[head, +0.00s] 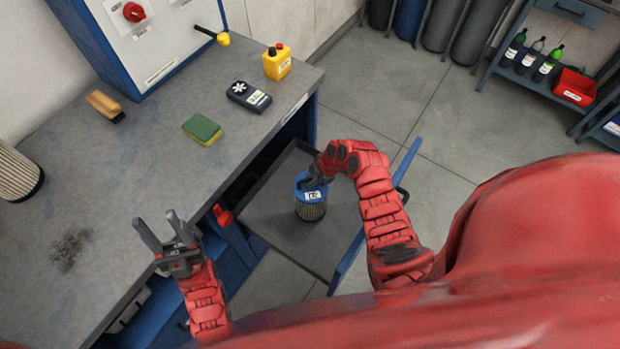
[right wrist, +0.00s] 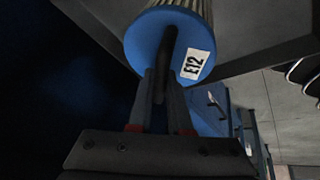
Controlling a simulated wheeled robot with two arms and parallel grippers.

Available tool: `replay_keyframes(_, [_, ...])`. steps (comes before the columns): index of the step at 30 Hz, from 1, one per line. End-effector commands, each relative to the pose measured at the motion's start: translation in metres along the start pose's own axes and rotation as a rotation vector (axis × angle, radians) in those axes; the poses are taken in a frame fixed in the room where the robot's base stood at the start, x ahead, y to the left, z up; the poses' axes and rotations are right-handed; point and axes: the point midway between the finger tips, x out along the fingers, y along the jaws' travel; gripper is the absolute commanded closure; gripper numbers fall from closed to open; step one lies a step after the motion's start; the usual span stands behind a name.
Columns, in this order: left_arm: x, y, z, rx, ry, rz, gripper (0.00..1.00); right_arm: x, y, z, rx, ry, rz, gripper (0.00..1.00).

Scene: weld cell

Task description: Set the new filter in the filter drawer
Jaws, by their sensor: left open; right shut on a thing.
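The new filter (head: 311,206) is a pleated cylinder with a blue cap and a white label; the label reads E12 in the right wrist view (right wrist: 194,64). It stands upright within the open filter drawer (head: 270,219), over its dark floor; I cannot tell whether it touches the floor. My right gripper (head: 311,181) is shut on the filter's top; the wrist view shows the fingers (right wrist: 161,84) closed on a dark handle across the blue cap. My left gripper (head: 162,232) is open and empty, above the front part of the bench.
A red knob (head: 222,215) sits beside the drawer opening.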

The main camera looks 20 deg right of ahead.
Motion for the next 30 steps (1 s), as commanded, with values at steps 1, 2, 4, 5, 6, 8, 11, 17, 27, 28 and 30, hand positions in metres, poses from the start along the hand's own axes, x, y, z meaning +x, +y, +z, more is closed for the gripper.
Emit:
replay_keyframes(1, [0.0012, -0.0001, -0.0002, 0.0, 0.0, 0.0, 0.5, 0.0003, 0.0013, -0.0008, -0.002, 0.001, 0.003, 1.0])
replay_keyframes(2, [0.0011, -0.0001, -0.0002, 0.0, 0.0, 0.0, 0.5, 0.0008, 0.0014, -0.0005, -0.003, 0.001, 0.004, 1.0])
replay_keyframes(4, [0.0008, 0.0, -0.0001, 0.0, 0.0, 0.0, 0.5, 0.0012, 0.0015, -0.0004, -0.003, 0.001, 0.005, 1.0])
replay_keyframes(5, [0.0007, 0.0, -0.0001, 0.0, 0.0, 0.0, 0.5, 0.0011, 0.0016, -0.0005, -0.003, 0.001, 0.005, 1.0])
replay_keyframes(6, [0.0007, 0.0, -0.0001, 0.0, 0.0, 0.0, 0.5, 0.001, 0.0016, -0.0005, -0.004, 0.001, 0.005, 1.0])
replay_keyframes(8, [0.0007, 0.0, -0.0001, 0.0, 0.0, 0.0, 0.5, 0.001, 0.0017, -0.0005, -0.003, 0.001, 0.005, 1.0])
replay_keyframes(11, [-0.0015, 0.0001, 0.0002, 0.0, 0.0, 0.0, 0.5, 0.0024, 0.0014, 0.0001, -0.003, 0.001, 0.005, 1.0])
replay_keyframes(17, [-0.0014, 0.0001, 0.0002, 0.0, 0.0, 0.0, 0.5, 0.0023, 0.0008, 0.0003, -0.002, 0.0, 0.003, 0.54])
replay_keyframes(27, [0.0015, -0.0001, -0.0003, 0.0, 0.0, 0.0, 0.5, 0.0002, 0.0009, -0.0005, -0.002, 0.0, 0.002, 0.53])
replay_keyframes(28, [0.0013, -0.0001, -0.0003, 0.0, 0.0, 0.0, 0.5, 0.0, 0.0009, -0.0003, -0.002, 0.0, 0.003, 0.53])
replay_keyframes(30, [-0.0023, 0.0001, 0.0004, 0.0, 0.0, 0.0, 0.5, -0.0022, 0.0011, 0.0009, -0.002, 0.001, 0.004, 0.53])
